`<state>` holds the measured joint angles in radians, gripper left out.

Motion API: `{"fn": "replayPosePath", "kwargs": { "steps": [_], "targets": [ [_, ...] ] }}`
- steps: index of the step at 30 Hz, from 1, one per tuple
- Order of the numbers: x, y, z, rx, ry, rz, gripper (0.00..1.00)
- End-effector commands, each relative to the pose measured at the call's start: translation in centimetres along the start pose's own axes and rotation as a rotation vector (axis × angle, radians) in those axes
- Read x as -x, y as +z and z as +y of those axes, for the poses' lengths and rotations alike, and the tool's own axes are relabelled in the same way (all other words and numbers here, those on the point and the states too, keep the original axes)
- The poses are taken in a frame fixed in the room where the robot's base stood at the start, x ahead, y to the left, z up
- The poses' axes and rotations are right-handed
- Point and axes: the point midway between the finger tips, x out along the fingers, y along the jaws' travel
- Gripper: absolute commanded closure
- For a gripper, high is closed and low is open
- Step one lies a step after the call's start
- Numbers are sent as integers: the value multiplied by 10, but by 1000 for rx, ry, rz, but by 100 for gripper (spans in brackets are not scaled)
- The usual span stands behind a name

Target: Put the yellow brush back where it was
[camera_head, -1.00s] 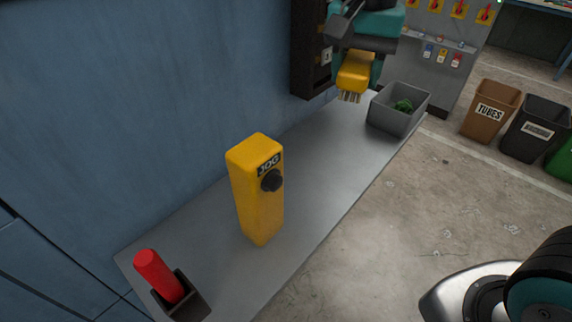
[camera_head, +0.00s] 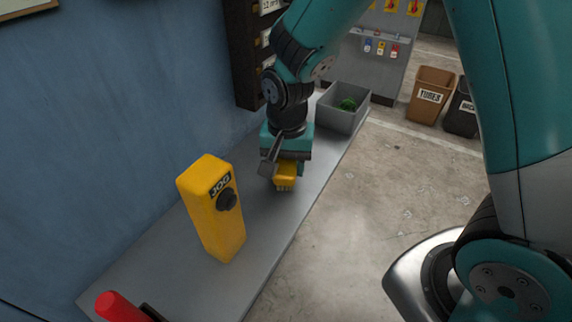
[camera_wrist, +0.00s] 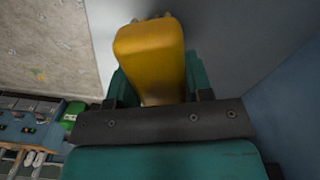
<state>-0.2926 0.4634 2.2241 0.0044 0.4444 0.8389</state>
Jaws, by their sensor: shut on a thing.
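The yellow brush (camera_head: 285,178) is held in my gripper (camera_head: 284,166), with its pale bristles pointing down toward the grey shelf (camera_head: 262,235). In the wrist view the yellow brush (camera_wrist: 150,60) sits between the two teal fingers of my gripper (camera_wrist: 155,85), and bristle tips show at its far end. The brush is over the middle of the shelf, beyond the yellow JOG box. I cannot tell whether the bristles touch the shelf.
The upright yellow JOG box (camera_head: 212,208) stands nearer on the shelf. A red handle (camera_head: 118,307) is at the near end. A grey bin (camera_head: 343,108) with green stuff stands at the far end. The blue wall (camera_head: 110,130) borders the shelf's left side.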

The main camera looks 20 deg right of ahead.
Motion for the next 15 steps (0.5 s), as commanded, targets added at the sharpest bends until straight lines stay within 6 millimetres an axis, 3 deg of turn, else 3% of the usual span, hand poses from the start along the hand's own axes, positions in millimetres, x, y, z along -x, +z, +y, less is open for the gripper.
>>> {"fn": "replayPosePath", "kwargs": {
  "steps": [4, 14, 15],
  "targets": [
    [-15, 0, 1, -1, 1, -1, 83],
    [-19, 0, 0, -1, 0, 0, 83],
    [-19, 0, 0, -1, -1, 1, 49]
  ]
}}
